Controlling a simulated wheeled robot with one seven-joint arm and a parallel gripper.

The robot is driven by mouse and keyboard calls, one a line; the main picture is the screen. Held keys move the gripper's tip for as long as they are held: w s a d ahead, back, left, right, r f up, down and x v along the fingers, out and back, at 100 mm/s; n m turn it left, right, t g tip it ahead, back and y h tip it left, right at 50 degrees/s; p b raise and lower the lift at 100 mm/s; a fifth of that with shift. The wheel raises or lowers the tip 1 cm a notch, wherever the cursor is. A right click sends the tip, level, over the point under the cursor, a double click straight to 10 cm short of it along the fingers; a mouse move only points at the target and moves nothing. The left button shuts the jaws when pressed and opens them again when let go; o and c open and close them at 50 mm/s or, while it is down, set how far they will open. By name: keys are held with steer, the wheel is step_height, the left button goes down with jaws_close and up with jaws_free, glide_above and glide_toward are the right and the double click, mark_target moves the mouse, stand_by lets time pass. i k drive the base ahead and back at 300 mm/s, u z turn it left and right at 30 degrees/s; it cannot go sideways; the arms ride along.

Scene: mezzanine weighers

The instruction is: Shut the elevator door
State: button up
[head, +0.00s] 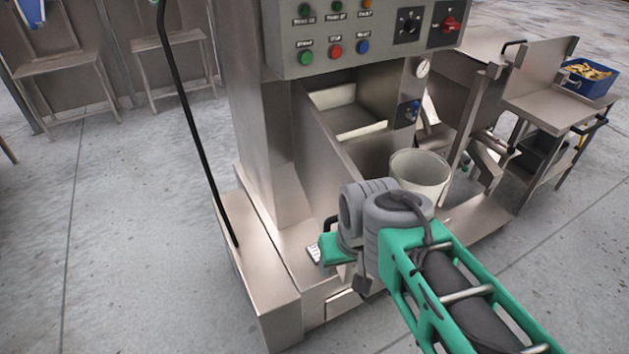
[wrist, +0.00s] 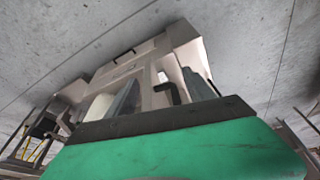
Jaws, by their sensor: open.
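My gripper (head: 324,251) is partly hidden behind my grey wrist in the head view; a small part of its green end shows low in front of the steel machine (head: 258,130). It is open, with nothing seen in it. In the wrist view, a green gripper part with a dark edge (wrist: 160,122) fills the bottom. No panel is clearly marked as the elevator door. An upright steel panel with a black handle (head: 514,44) stands right of the machine, apart from my gripper; it may be the door, but I cannot tell. The wrist view shows tilted steelwork with black handles (wrist: 168,90).
A control panel (head: 365,35) with buttons tops the machine. A white bucket (head: 420,172) stands beside my wrist. A black pole (head: 187,110) rises at the left. A blue crate (head: 588,78) sits on a side table at right.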

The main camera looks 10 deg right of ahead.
mark_target(321, 165)
steer(key=k, duration=0.5)
steer(key=u, duration=1.4)
steer(key=i, duration=0.35)
steer(key=u, duration=0.6)
